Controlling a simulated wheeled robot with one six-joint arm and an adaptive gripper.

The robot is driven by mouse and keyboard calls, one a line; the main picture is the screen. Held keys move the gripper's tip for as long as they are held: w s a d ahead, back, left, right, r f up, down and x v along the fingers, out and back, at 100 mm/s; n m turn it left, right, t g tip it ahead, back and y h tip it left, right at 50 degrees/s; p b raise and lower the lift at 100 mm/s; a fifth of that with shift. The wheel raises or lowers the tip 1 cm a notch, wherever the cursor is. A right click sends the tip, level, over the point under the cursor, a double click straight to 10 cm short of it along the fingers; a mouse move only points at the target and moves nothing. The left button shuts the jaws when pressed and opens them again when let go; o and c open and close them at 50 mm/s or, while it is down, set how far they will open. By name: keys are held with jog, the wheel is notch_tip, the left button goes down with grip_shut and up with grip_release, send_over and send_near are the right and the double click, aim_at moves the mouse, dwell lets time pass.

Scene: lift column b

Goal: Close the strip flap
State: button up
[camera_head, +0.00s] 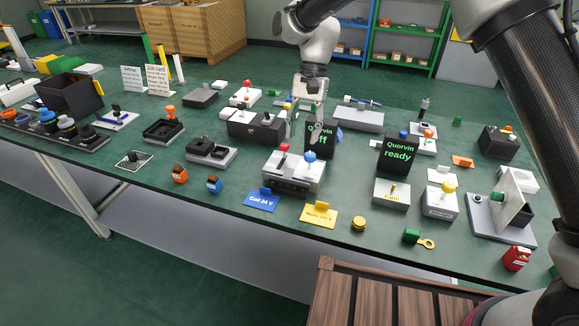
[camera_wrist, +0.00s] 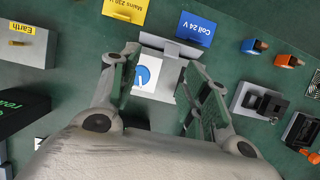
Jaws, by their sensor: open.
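A grey-and-white strip unit (camera_head: 294,173) stands mid-table with a red knob (camera_head: 284,148) and a blue knob (camera_head: 309,156) on top. In the wrist view a pale flap-like plate (camera_wrist: 172,45) runs along the unit's edge near the label cards, beside a blue round mark (camera_wrist: 143,76). I cannot tell its angle. My gripper (camera_head: 303,118) is open and empty, pointing down behind and above the unit. In the wrist view its fingers (camera_wrist: 160,62) frame part of the unit, apart from the plate. The finger on the right hides part of the unit.
A blue "Coil 24 V" card (camera_head: 262,201) and a yellow card (camera_head: 319,215) lie in front. Black "Quorvin" displays (camera_head: 321,140) (camera_head: 397,156) stand close by. A raised white panel (camera_head: 507,202) stands on a grey base at the right. Table space before the cards is mostly clear.

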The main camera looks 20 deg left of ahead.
aim_at(288, 173)
jog(key=x, duration=0.3)
jog(key=a+x, duration=0.1)
jog(key=x, duration=0.3)
jog(key=a+x, duration=0.1)
jog(key=x, duration=0.2)
jog(key=shift+s+a+f, duration=0.15)
jog(key=shift+s+f, duration=0.1)
jog(key=shift+s, duration=0.1)
jog(key=shift+c, duration=0.2)
jog(key=c, duration=1)
